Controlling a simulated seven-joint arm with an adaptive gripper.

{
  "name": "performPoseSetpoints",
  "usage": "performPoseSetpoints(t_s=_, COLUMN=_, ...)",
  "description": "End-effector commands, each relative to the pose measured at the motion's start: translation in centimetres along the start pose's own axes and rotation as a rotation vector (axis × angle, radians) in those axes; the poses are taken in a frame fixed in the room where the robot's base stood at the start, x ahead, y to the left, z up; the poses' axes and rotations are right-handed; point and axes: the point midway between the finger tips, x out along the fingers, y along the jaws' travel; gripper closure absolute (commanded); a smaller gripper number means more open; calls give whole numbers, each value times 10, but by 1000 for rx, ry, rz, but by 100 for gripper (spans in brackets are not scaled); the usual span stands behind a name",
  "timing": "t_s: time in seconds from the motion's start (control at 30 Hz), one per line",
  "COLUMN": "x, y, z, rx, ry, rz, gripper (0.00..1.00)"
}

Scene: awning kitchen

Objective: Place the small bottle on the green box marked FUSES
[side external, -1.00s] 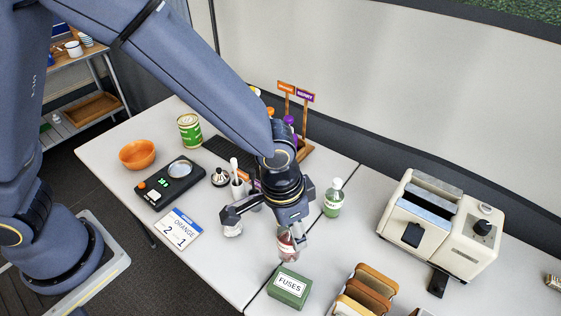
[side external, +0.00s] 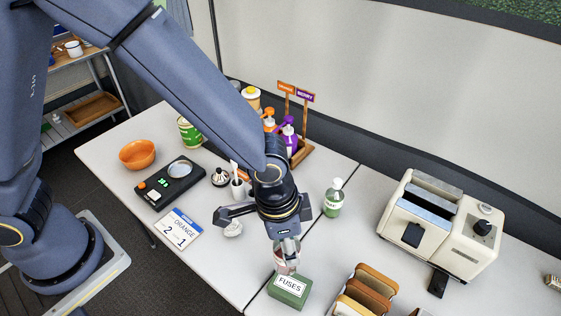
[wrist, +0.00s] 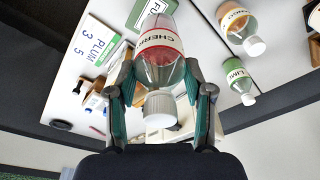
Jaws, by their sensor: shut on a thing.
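My gripper (side external: 287,250) is shut on a small clear bottle (side external: 288,267) with a reddish CHERRY label and white cap. In the wrist view the bottle (wrist: 162,55) sits between the two fingers of my gripper (wrist: 158,80), cap toward the camera. The green box marked FUSES (side external: 288,290) stands on the table at the front, just below the bottle in the side view. I cannot tell whether the bottle touches it. A green-edged box with a white label (wrist: 128,12), partly hidden behind the bottle in the wrist view, looks like the same box.
A green-labelled bottle (side external: 333,198) stands to the right of my gripper. A rack of brown slabs (side external: 368,290) is close right of the box, and a cream toaster (side external: 440,225) stands farther right.

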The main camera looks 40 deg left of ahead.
Motion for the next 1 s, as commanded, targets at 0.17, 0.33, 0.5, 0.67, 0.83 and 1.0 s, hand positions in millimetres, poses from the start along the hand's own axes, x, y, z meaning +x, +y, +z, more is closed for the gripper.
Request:
performPoseSetpoints(t_s=0.17, x=26, y=-3, z=-17, rx=0, ry=2, rz=0, gripper=86)
performPoseSetpoints(t_s=0.33, x=40, y=-5, z=-24, rx=0, ry=0, rz=0, gripper=86)
performPoseSetpoints(t_s=0.5, x=64, y=-5, z=-19, rx=1, ry=0, rz=0, gripper=86)
performPoseSetpoints(t_s=0.67, x=68, y=-5, z=-19, rx=1, ry=4, rz=0, gripper=86)
performPoseSetpoints(t_s=0.83, x=68, y=-5, z=-19, rx=0, ry=3, rz=0, gripper=86)
performPoseSetpoints(t_s=1.0, x=71, y=-5, z=-19, rx=0, ry=3, rz=0, gripper=42)
